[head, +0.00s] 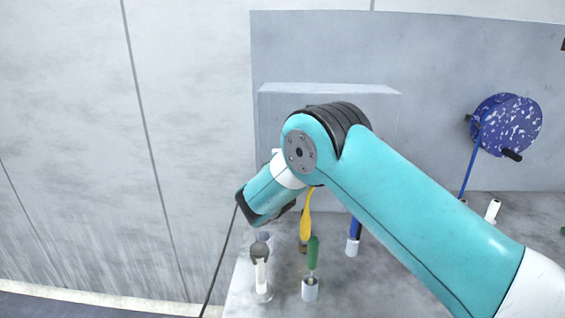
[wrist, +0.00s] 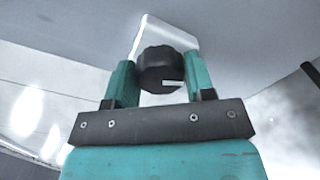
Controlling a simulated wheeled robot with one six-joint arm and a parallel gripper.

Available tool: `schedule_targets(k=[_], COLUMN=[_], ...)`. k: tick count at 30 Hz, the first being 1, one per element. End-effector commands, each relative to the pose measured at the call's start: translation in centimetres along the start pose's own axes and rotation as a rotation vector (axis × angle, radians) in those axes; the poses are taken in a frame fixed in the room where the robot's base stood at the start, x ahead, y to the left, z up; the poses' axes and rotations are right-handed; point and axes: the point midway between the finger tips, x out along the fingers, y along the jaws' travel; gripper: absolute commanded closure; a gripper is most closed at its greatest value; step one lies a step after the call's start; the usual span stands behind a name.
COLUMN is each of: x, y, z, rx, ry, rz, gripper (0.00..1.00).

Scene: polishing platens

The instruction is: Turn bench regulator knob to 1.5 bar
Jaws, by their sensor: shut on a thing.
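In the wrist view, a dark round knob (wrist: 155,69) with a short white mark on its lower right sits between the two teal fingers of my gripper (wrist: 161,80). The fingers are shut on the knob, one on each side. A pale block or housing (wrist: 172,32) shows just behind and above the knob. In the head view my teal arm hides the knob and most of the gripper. No scale or pressure reading can be read in either view.
A speckled blue reel (head: 507,125) hangs on the back panel (head: 440,60) at right. A pale box (head: 275,120) stands behind my arm.

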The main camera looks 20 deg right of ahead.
Motion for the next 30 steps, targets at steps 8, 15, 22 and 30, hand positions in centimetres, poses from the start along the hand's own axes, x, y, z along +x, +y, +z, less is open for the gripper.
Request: schedule_targets(k=[8, 15, 22, 30], x=[-0.05, -0.06, -0.06, -0.06], y=[0.10, 0.02, -0.01, -0.05], z=[-0.03, -0.10, -0.14, -0.16], rx=[-0.196, -0.293, -0.327, -0.330], ry=[0.002, 0.003, 0.003, 0.003], rz=[0.000, 0.000, 0.000, 0.000], gripper=[0.74, 0.74, 0.74, 0.74])
